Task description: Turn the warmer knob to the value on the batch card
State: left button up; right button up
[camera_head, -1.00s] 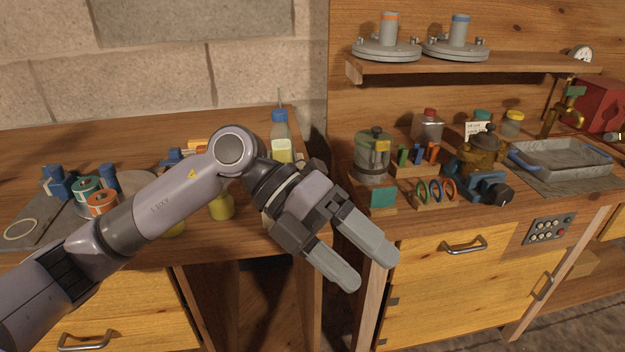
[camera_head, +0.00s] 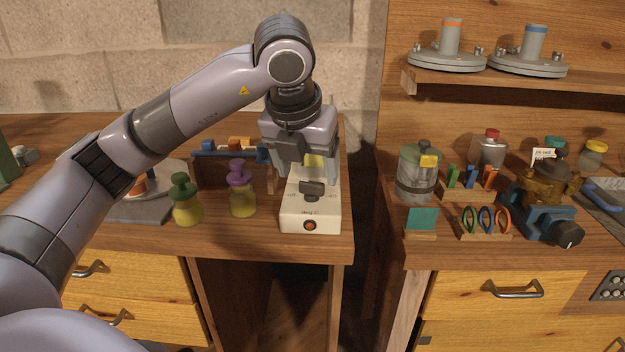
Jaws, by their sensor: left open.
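A white box that looks like the warmer (camera_head: 296,218) stands near the right front edge of the left bench. A dark knob (camera_head: 312,190) sits on its top, with small marks I cannot read. An orange-red lamp or button is on its front. My left gripper (camera_head: 308,170) points down just above and behind the knob, open, its fingers apart. I cannot tell whether it touches the knob. A white card (camera_head: 543,155), perhaps the batch card, stands on the right bench, partly hidden; its writing is too small to read. My right gripper is not in view.
A purple-topped bottle (camera_head: 242,190) and a green-topped bottle (camera_head: 186,200) stand left of the box. A wooden rack (camera_head: 205,172) is behind them. A gap separates the benches. A glass jar (camera_head: 417,174) and a blue device with a black knob (camera_head: 545,222) are on the right bench.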

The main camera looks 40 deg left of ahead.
aim_at(311, 182)
pick_arm(q)
jog(key=shift+x, duration=1.65)
jog(key=c, duration=1.1)
jog(key=shift+o, duration=0.2)
